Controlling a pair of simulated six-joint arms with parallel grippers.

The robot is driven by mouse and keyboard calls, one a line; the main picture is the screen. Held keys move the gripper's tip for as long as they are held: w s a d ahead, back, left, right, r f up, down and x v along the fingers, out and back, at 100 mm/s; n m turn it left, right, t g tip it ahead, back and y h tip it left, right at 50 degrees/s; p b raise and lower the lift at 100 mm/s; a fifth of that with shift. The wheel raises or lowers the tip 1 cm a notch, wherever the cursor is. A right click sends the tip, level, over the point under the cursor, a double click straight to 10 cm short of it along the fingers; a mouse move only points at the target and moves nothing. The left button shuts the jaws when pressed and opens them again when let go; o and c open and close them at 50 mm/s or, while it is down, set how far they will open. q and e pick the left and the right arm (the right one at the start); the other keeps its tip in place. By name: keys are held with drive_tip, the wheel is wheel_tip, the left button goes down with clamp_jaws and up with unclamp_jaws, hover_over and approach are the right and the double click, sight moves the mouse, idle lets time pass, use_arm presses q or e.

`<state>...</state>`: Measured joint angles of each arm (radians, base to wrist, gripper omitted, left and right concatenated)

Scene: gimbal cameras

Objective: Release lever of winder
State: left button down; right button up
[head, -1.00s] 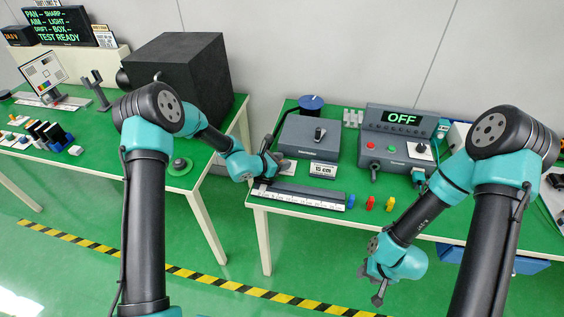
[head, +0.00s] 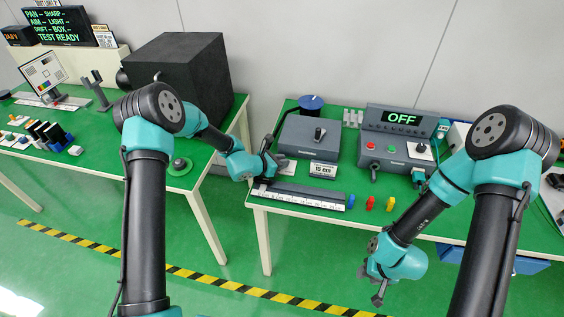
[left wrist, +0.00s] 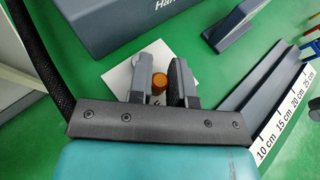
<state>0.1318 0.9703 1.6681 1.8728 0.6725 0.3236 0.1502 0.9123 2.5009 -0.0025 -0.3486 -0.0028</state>
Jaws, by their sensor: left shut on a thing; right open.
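The winder, a grey box (head: 308,146) with a small black switch (head: 319,134) on top, stands on the right-hand green table. Its front edge (left wrist: 140,22) shows at the top of the left wrist view. My left gripper (head: 277,165) is at the winder's front left corner. In the left wrist view its jaws (left wrist: 161,84) are shut on a small orange-brown round piece (left wrist: 159,82). I cannot tell whether this piece is the lever's grip; its lower part is hidden. My right gripper (head: 374,286) is open and empty in front of the table.
A grey control box reading OFF (head: 400,118) is at the right.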

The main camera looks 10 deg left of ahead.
use_arm(q)
drive_tip(key=shift+m+g, duration=0.3)
drive_tip(key=shift+m, duration=0.1)
drive_tip(key=shift+w+a+m+g+h, duration=0.15)
drive_tip(key=shift+a+m+g+h, duration=0.15)
drive_tip(key=shift+m+g+h, duration=0.45)
drive_tip(key=shift+w+a+m+g+h, duration=0.2)
drive_tip(key=shift+m+g+h, duration=0.25)
drive_tip(key=shift+m+g, duration=0.6)
drive_tip(key=c, duration=1.1)
unclamp_jaws()
drive_tip(key=shift+s, duration=0.1)
drive_tip(key=shift+a, duration=0.1)
drive_tip(key=v, duration=1.7)
drive_tip(key=shift+a+r, duration=0.15)
drive_tip(key=shift+a, duration=0.05)
